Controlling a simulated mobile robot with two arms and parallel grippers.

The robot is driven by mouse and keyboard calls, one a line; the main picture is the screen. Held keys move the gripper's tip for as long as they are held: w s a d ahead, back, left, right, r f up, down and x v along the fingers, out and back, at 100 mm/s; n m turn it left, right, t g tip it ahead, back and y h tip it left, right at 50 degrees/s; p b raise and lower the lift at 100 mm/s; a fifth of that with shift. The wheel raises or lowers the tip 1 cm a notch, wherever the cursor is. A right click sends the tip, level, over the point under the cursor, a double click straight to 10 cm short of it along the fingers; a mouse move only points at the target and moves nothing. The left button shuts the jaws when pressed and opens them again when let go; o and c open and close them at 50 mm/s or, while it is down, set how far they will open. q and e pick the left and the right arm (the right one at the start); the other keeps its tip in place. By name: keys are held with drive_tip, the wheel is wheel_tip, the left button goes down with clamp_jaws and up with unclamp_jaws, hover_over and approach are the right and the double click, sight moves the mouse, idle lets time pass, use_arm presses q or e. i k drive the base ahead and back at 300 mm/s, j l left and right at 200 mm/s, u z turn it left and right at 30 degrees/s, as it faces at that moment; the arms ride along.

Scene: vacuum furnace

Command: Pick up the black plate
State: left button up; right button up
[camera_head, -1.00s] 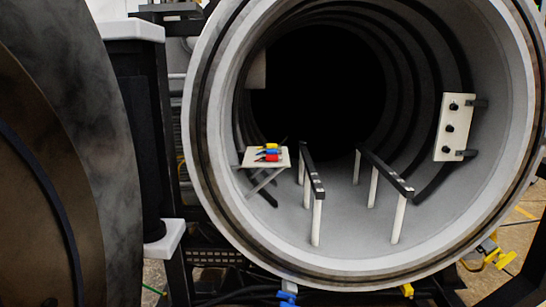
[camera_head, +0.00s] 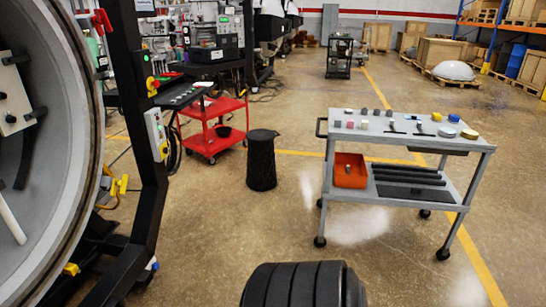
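A flat black plate (camera_head: 412,194) lies on the lower shelf of the grey wheeled cart (camera_head: 399,157) at the right. It is at the front of that shelf, just in front of several dark bars (camera_head: 408,174) and to the right of an orange bin (camera_head: 350,171). Its top face is visible and looks thin and roughly rectangular. Neither of my grippers shows in the head view, so I cannot see their state.
The cart's top shelf holds several small blocks and tools. A black bin (camera_head: 261,162) stands on the floor left of the cart, with a red cart (camera_head: 213,128) behind it. The round furnace (camera_head: 68,130) is at the left. Open floor (camera_head: 250,225) lies before the cart.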

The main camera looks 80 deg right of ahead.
sight(412, 193)
drive_tip(key=z, duration=3.6)
drive_tip(key=i+l+u, duration=0.15)
drive_tip(key=i, duration=0.2)
drive_tip(key=i+u, duration=0.1)
drive_tip(key=i, duration=0.2)
drive_tip(key=l, duration=0.05)
